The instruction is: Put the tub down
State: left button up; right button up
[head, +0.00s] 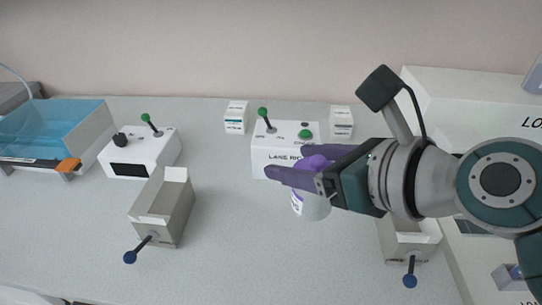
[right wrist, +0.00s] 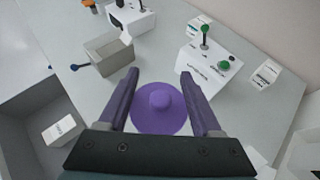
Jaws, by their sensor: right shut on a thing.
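The tub (head: 311,207) is a white container with a purple lid and knob. My right gripper (head: 290,163) is shut on it, with a purple finger on either side, in front of the white lane box. In the right wrist view the round purple lid (right wrist: 160,118) sits between the fingers of the right gripper (right wrist: 160,75). The tub looks upright. I cannot tell whether its base touches the bench. My left gripper is not in view.
The white lane box (head: 281,147) with green knobs stands behind the tub. A second control box (head: 145,158) and an open grey bin (head: 165,210) with a blue-knobbed lever are to the left. Another bin (head: 408,240) stands below my right arm. Bench (head: 260,260) in front is clear.

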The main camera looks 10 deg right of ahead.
notch_tip(320, 180, down, 11)
jog(key=b, duration=0.5)
notch_tip(320, 180, down, 5)
jog(key=b, duration=0.3)
jog(key=shift+r, duration=0.35)
jog(key=o, duration=1.4)
